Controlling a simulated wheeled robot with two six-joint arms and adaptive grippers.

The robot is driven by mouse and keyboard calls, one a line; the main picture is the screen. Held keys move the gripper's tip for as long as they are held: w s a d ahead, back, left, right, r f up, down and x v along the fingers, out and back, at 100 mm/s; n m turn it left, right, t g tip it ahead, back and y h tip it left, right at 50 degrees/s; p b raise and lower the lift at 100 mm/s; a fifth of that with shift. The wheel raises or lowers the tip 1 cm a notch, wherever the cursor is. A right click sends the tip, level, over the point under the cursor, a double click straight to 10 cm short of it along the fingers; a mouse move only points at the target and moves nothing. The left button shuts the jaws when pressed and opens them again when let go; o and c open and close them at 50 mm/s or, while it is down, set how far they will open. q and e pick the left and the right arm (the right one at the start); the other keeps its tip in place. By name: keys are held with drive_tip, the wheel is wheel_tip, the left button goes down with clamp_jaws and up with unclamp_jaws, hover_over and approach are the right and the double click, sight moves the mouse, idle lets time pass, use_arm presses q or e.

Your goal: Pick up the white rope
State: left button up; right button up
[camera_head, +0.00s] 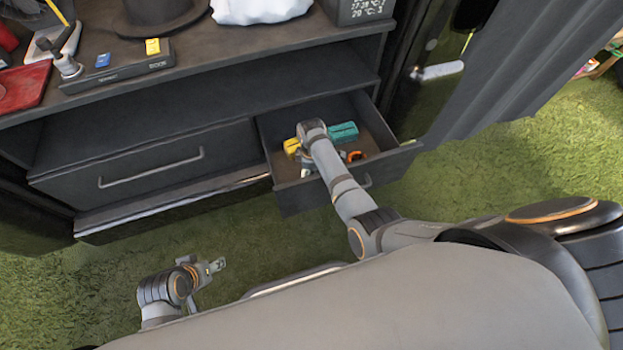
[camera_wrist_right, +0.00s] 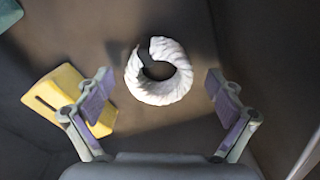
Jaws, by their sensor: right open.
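The white rope (camera_wrist_right: 160,88) is a thick twisted ring with a small gap at its top left. It lies on the dark drawer floor in the right wrist view, ahead of and between the fingers. My right gripper (camera_wrist_right: 160,100) is open and empty above it; no contact with the rope shows. In the head view my right arm reaches into the open drawer (camera_head: 290,198), and its wrist hides most of the rope. My left gripper (camera_head: 217,265) is low over the grass at the lower left, away from the drawer, and looks empty.
A yellow block (camera_wrist_right: 62,97) lies beside the left finger in the wrist view. A teal object (camera_head: 343,132) and an orange-and-black object (camera_head: 356,156) are also in the drawer. Drawer walls surround my right gripper. The left drawer (camera_head: 150,170) is shut.

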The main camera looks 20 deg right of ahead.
drive_tip(key=shift+f, duration=0.3)
use_arm(q)
drive_tip(key=shift+d+f, duration=0.1)
drive_tip(key=shift+f, duration=0.05)
use_arm(e)
drive_tip(key=c, duration=1.4)
drive_tip(key=shift+r, duration=0.2)
wheel_tip(320, 180, up, 9)
drive_tip(key=p, duration=0.5)
drive_tip(key=shift+r, duration=0.15)
use_arm(q)
wheel_tip(320, 180, up, 6)
drive_tip(key=s+a+g+y, duration=0.1)
drive_tip(key=a+g, duration=0.1)
drive_tip(key=shift+s+a+f+g, duration=0.15)
drive_tip(key=shift+s+g, duration=0.05)
drive_tip(key=shift+g, duration=0.2)
use_arm(e)
drive_tip(key=shift+r, duration=0.25)
